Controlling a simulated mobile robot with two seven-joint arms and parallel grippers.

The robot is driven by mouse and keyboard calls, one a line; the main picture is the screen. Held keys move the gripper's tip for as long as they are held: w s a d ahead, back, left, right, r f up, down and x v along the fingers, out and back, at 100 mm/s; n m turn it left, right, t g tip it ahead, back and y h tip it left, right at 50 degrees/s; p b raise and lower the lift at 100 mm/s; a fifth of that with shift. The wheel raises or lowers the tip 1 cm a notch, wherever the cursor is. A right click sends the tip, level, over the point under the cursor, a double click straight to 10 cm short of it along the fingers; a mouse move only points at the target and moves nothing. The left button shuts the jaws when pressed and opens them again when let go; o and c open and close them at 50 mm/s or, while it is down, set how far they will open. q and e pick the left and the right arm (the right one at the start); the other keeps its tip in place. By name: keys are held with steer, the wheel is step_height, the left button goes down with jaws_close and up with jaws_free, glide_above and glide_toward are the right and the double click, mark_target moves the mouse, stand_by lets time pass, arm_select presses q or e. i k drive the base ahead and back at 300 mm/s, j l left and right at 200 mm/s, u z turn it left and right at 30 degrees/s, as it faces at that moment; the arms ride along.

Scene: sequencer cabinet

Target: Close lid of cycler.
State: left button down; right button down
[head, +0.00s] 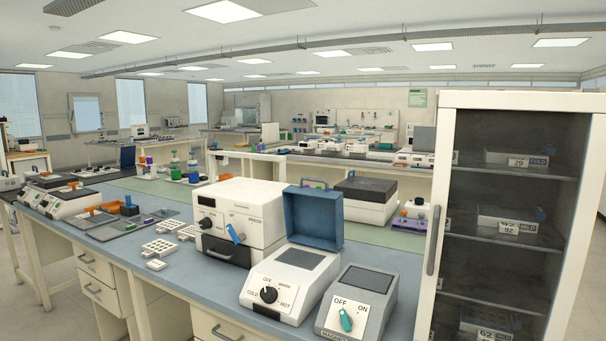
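A white benchtop device with a raised blue lid, which appears to be the cycler (293,285), stands near the front edge of the bench. Its blue lid (313,217) is open and stands upright at the back of the device, its hollow side facing the front. The grey top plate (300,264) of the device is uncovered. A black knob (268,294) with marks COLD, OFF and HOT is on its sloped front. Neither of my grippers shows in the head view.
A white box-shaped machine (238,212) stands close at the left of the device. A device with a teal knob (362,296) stands close at its right. A tall cabinet with grey shelves (500,230) is on the right. Small white racks (160,249) lie on the blue bench top (113,262).

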mark_target(313, 217)
steer(key=i+j, duration=0.15)
steer(key=j, duration=0.2)
steer(key=i+j, duration=0.15)
steer(key=j, duration=0.2)
steer(key=i+j, duration=0.15)
steer(key=j, duration=0.2)
steer(key=i+j, duration=0.2)
steer(key=j, duration=0.15)
steer(key=i+j+z, duration=0.1)
steer(key=j, duration=0.25)
